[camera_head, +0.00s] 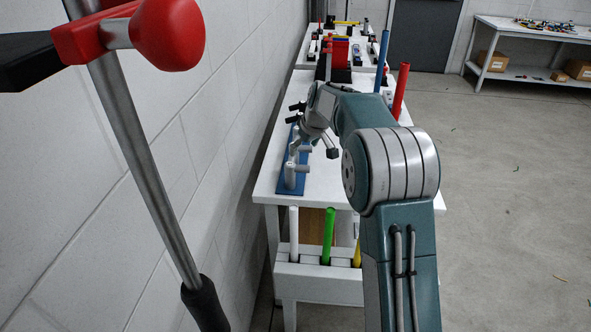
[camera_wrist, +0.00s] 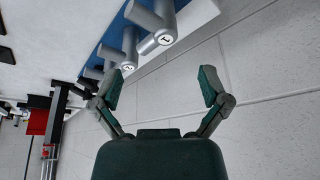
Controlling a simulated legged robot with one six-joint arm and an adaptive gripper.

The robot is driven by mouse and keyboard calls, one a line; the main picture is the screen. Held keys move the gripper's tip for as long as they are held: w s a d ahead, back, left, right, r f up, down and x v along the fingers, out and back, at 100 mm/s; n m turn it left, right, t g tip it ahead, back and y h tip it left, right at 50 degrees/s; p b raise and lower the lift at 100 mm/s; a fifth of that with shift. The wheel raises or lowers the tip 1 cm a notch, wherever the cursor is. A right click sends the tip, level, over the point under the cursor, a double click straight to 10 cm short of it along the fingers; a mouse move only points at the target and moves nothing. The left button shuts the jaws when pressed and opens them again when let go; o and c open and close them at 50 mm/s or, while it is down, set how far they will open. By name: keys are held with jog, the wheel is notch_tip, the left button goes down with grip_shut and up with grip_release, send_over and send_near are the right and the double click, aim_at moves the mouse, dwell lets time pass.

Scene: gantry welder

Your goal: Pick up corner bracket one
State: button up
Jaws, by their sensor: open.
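Grey cylindrical fittings stand in a row on a blue board (camera_head: 287,190) along the wall side of the white table. In the wrist view the board (camera_wrist: 108,33) is at the upper middle. One grey fitting (camera_wrist: 150,20) there has a white round end label that looks like a 1. A second labelled fitting (camera_wrist: 129,48) is to its left. I cannot tell for certain which is corner bracket one. My gripper (camera_wrist: 163,85) is open and empty, its fingers spread below the fittings and apart from them. In the head view my gripper (camera_head: 312,133) is over the board, partly hidden by my arm.
The white wall runs close along the left of the table. A rack (camera_head: 318,278) with white, green and yellow rods hangs at the table's near end. A red rod (camera_head: 401,92) and a blue rod (camera_head: 382,62) stand at the right edge. The floor at right is mostly clear.

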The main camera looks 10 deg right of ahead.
aim_at(290, 171)
jog(key=x, duration=0.8)
jog(key=shift+w, duration=0.3)
jog(key=f, duration=0.1)
jog(key=w+a+f, duration=0.1)
jog(key=f, duration=0.1)
jog(key=a+f, duration=0.1)
jog(key=shift+w+f, duration=0.2)
jog(key=shift+f, duration=0.1)
jog(key=shift+d, duration=0.1)
jog(key=c, duration=1.3)
